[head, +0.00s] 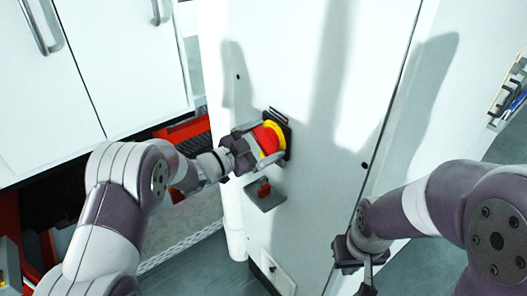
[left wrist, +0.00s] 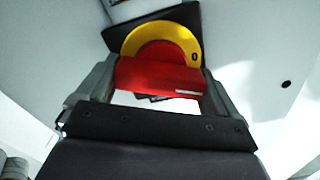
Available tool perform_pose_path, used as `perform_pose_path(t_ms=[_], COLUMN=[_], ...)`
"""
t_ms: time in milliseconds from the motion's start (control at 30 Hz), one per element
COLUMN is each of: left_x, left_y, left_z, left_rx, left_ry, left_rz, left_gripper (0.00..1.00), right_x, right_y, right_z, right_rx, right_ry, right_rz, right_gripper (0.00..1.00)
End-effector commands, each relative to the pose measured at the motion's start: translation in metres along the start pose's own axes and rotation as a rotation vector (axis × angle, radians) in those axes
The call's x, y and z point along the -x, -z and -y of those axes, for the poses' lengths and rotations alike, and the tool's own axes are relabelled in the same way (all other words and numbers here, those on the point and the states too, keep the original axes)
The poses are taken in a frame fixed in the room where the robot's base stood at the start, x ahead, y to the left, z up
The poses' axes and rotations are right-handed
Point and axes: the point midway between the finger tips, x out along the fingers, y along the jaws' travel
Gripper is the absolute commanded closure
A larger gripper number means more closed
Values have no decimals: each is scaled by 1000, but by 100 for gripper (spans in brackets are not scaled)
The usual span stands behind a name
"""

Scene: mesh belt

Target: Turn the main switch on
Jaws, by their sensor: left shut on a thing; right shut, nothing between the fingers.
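The main switch is a red knob (head: 266,139) on a yellow disc (head: 280,132) with a dark backing plate, fixed to the white cabinet door. In the left wrist view the red knob (left wrist: 158,76) lies between the two fingers of my left gripper (left wrist: 157,92). The yellow disc (left wrist: 160,32) behind it bears a "0" mark at its right. In the head view my left gripper (head: 262,150) is shut on the knob. My right gripper (head: 367,275) is low at the right, away from the switch and partly cut off by the bottom edge; it is shut and empty.
A small dark plate with a red part (head: 264,190) sits just below the switch. The white cabinet (head: 330,130) fills the middle. White doors with handles (head: 110,50) and red machinery (head: 182,130) stand at the left. A holder with items (head: 512,95) hangs at the far right.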

Motion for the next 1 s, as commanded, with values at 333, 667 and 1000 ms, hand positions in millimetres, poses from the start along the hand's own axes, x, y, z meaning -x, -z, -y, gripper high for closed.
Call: perform_pose_path(t_ms=[333,667,1000], left_x=[0,0,0], left_y=[-6,-7,-6], left_z=[-5,-6,-7], left_rx=[-333,-646,-921], left_ry=[3,3,3], left_rz=[-5,-5,-3], left_gripper=[36,36,36], right_x=[-64,-117,-160], right_y=[-8,-14,-19], right_z=[0,0,0], right_rx=[0,0,0], right_ry=[0,0,0], right_rz=[0,0,0], right_gripper=[100,100,100])
